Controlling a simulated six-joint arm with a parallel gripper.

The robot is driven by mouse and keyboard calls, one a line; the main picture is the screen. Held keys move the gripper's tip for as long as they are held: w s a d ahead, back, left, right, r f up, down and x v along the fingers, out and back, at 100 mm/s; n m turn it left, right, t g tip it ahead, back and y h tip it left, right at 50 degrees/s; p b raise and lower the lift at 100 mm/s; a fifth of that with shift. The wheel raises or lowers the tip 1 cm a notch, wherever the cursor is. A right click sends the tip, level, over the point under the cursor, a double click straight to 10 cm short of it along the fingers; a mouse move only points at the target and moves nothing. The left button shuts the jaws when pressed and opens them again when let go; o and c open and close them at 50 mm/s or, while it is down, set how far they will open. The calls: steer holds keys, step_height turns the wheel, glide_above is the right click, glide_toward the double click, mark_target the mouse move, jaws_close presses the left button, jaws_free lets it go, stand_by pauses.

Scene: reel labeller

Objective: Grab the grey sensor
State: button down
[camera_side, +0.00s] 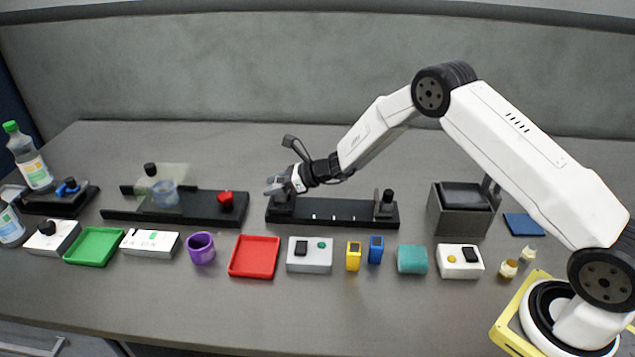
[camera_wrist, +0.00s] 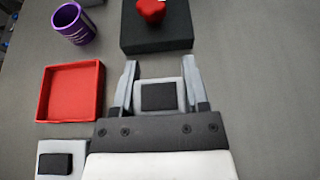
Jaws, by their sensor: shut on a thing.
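The grey sensor (camera_wrist: 143,92), a small light-grey block with a black square on its face, sits between the two fingers of my gripper (camera_wrist: 160,68) in the wrist view. The fingers are shut on its left and right sides. In the side view my gripper (camera_side: 272,187) is at the left end of a long black rail base (camera_side: 340,217). There the fingers and wrist mostly hide the sensor, and I cannot tell whether it still touches the base.
Left of my gripper is a black station with a red knob (camera_side: 226,200). In front are a purple mug (camera_side: 201,249), a red tray (camera_side: 254,257) and a grey button box (camera_side: 309,262). A dark grey bin (camera_side: 459,218) stands right. The table behind is clear.

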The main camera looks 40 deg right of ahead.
steer(key=s+d+r, duration=0.1)
steer(key=s+r, duration=0.9)
steer(key=s, duration=0.4)
steer(key=shift+d+r, duration=0.15)
steer(key=shift+d, duration=0.05)
stand_by(0.4)
